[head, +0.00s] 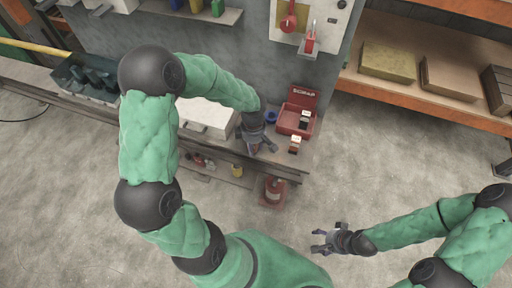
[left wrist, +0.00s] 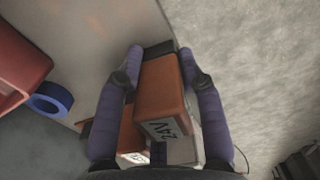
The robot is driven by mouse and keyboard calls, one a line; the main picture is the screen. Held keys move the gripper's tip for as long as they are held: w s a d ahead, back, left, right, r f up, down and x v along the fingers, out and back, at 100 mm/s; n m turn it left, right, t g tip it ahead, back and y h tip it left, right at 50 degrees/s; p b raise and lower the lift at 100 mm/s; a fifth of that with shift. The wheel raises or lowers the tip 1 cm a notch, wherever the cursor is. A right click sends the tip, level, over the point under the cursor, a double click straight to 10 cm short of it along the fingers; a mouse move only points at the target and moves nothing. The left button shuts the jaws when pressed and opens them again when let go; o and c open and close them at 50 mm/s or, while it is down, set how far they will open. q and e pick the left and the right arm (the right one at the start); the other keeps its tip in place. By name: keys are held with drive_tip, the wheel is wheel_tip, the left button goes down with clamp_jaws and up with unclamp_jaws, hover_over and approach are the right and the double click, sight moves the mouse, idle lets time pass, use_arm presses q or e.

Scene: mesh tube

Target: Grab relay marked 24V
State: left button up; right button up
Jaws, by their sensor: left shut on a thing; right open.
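In the left wrist view, an orange-brown relay (left wrist: 160,85) with a white label reading 24V sits between the two purple fingers of my left gripper (left wrist: 161,58). The gripper is shut on it. In the head view my left gripper (head: 257,146) is over the front part of the workbench, and it hides most of this relay. A second orange relay (left wrist: 131,140) lies beside it, partly hidden, its white label unreadable. In the head view an orange relay (head: 295,146) with a white top stands near the bench's front edge. My right gripper (head: 325,240) is open and empty above the floor.
A red bin (head: 299,98) with small parts stands on the bench, right of my left gripper. A blue tape roll (left wrist: 50,98) is beside it. A white box (head: 207,116) lies to the left. A wooden shelf (head: 440,101) with boxes is at the right. The floor is open in front.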

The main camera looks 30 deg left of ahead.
use_arm(q)
drive_tip(key=shift+s+a, duration=0.15)
drive_tip(key=shift+s, duration=0.05)
drive_tip(key=o, duration=1.2)
drive_tip(key=shift+o, duration=0.2)
wheel_tip(320, 180, up, 12)
